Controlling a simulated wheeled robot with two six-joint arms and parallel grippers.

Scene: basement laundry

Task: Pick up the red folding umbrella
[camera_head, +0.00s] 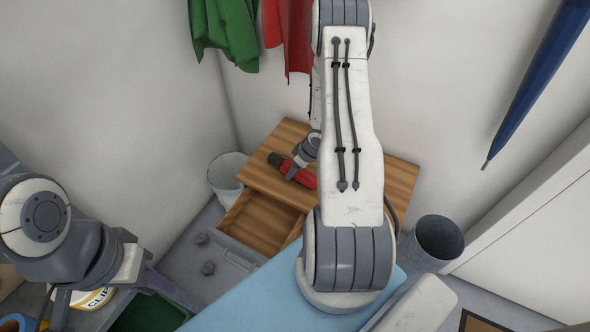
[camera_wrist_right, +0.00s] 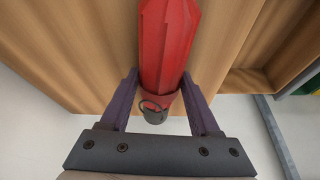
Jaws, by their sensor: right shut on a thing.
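The red folding umbrella (camera_head: 307,180) lies on the wooden top of a small cabinet (camera_head: 270,182), partly hidden behind my right arm. In the right wrist view its red body (camera_wrist_right: 167,45) runs away from me, with a dark end cap and wrist loop near my palm. My right gripper (camera_head: 294,172) is shut on the umbrella near that end; its two purple fingers (camera_wrist_right: 165,95) flank it in the wrist view. The umbrella appears to rest on or just above the wood. My left gripper (camera_head: 108,298) is open at the lower left, away from the umbrella.
The cabinet's drawer (camera_head: 262,222) stands open. Pale and grey bins (camera_head: 226,172) (camera_head: 438,238) flank it. Green and red garments (camera_head: 230,30) (camera_head: 290,35) hang behind. A closed blue umbrella (camera_head: 535,75) hangs at right. A labelled tub (camera_head: 92,299) is by my left gripper.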

